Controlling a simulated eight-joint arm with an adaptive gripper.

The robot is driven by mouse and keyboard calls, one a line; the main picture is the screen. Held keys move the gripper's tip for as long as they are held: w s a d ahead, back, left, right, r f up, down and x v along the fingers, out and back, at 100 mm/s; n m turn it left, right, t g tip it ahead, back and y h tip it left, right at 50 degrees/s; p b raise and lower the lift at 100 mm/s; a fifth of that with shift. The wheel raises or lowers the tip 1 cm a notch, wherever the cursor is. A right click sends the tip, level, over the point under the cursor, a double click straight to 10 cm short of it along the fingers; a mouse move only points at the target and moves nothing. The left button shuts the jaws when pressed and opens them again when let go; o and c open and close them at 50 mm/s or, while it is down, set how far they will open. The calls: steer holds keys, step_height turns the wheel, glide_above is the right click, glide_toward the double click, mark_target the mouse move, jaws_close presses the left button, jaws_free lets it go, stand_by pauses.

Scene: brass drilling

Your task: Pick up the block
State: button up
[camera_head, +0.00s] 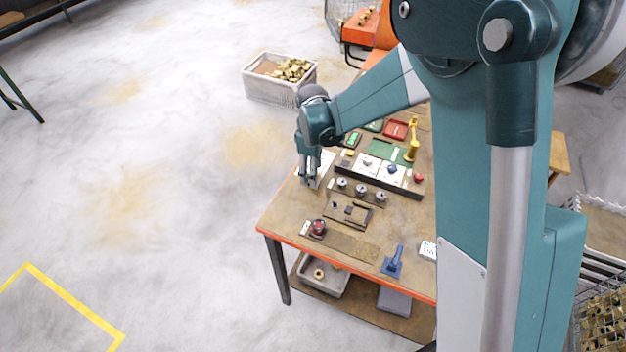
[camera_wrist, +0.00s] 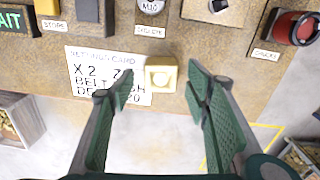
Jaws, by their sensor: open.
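A small pale brass-yellow block (camera_wrist: 160,75) with a round mark on its top sits at the right edge of a white settings card (camera_wrist: 88,72) on the workbench, near the bench edge. My gripper (camera_wrist: 161,80) is open. Its two green-padded fingers stand apart, one to the left and one to the right of the block in the wrist view, with gaps on both sides. In the head view my gripper (camera_head: 309,178) points down over the left edge of the workbench (camera_head: 283,208). I cannot make out the block there.
A red-ended chuck (camera_wrist: 293,27) lies to the right in the wrist view, with labelled parts along the top. Round metal pieces (camera_head: 361,190) and a dark fixture (camera_head: 348,211) stand nearby. A crate of brass pieces (camera_head: 280,78) stands on the floor beyond the bench.

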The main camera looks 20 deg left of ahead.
steer(key=shift+f, duration=1.8)
steer(key=c, duration=1.4)
steer(key=shift+o, duration=0.2)
steer(key=shift+r, duration=0.1)
steer(key=shift+r, duration=4.95)
